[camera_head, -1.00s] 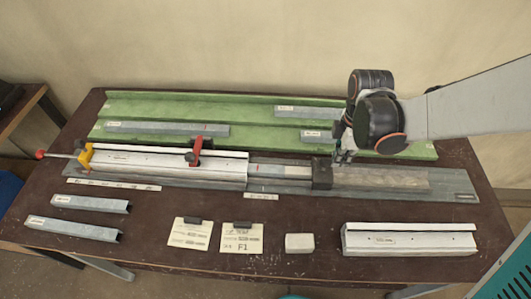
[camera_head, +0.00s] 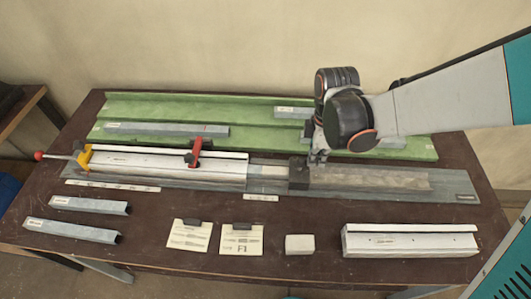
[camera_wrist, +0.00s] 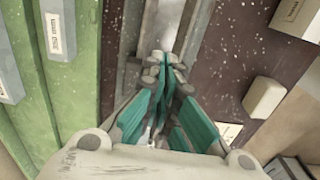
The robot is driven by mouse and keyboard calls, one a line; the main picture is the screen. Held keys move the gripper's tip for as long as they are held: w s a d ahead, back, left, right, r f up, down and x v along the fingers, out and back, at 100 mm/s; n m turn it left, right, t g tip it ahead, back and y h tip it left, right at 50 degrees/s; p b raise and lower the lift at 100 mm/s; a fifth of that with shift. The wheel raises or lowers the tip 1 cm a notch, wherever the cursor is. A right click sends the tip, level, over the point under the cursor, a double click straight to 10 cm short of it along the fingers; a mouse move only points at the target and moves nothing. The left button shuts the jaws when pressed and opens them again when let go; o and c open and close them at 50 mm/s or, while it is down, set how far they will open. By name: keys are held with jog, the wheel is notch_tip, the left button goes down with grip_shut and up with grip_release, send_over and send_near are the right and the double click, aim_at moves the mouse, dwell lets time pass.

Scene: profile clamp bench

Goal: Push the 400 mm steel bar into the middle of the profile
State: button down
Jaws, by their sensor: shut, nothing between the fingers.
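The white profile (camera_head: 150,166) lies along the grey base rail at the left, held by a red clamp (camera_head: 194,152). A grey bar (camera_head: 268,172), apparently the steel bar, sticks out of the profile's right end. Only this short stretch shows; the rest is hidden inside the profile. A dark block (camera_head: 299,174) stands on the rail at the bar's right end. My gripper (camera_head: 317,160) is shut and empty, low at the block's right side. Whether it touches the block is unclear. In the wrist view its teal fingers (camera_wrist: 165,68) are together over the rail.
Behind lies a green tray (camera_head: 255,140) with labelled grey bars. In front are two loose grey channels (camera_head: 75,230), two cards (camera_head: 241,238), a small pale block (camera_head: 299,244) and another white profile (camera_head: 410,240). The rail right of my gripper (camera_head: 385,181) is clear.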

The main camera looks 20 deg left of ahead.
aim_at(293, 170)
jog(key=shift+s+a, duration=0.25)
jog(key=shift+a, duration=0.7)
jog(key=shift+s+a, duration=0.25)
jog(key=shift+a, duration=0.75)
jog(key=shift+s+a, duration=0.25)
jog(key=shift+a, duration=0.7)
jog(key=shift+s+a, duration=0.2)
jog(key=shift+a, duration=0.9)
jog(key=shift+w+a+b, duration=0.1)
jog(key=shift+a+b, duration=0.1)
jog(key=shift+b, duration=0.1)
jog(key=shift+s, duration=0.2)
jog(key=shift+w, duration=0.2)
jog(key=shift+a, duration=0.1)
jog(key=shift+a, duration=0.25)
jog(key=shift+d, duration=0.15)
